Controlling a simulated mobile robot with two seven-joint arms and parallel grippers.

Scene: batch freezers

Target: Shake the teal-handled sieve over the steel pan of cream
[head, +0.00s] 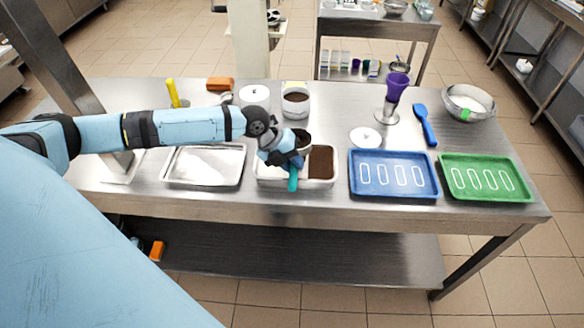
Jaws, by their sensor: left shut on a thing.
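My left gripper (291,162) is shut on the teal handle of the sieve (293,180). The sieve's round cup, with dark brown powder in it, sits just beyond the fingers. It is over a steel pan (334,181) in the middle of the table. The right part of that pan's contents is dark brown and a pale patch shows at its left. The gripper and sieve hide the pan's middle. A second steel pan (167,180), with a whitish shiny inside, lies to its left. My right gripper is not in view.
A tub of brown powder (296,107), a lidded white tub (254,96) and an orange block (220,84) stand behind. A white lid (366,138), blue tray (394,194), green tray (488,197), blue spatula (426,125), purple-topped item (398,84) and steel bowl (470,103) are to the right.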

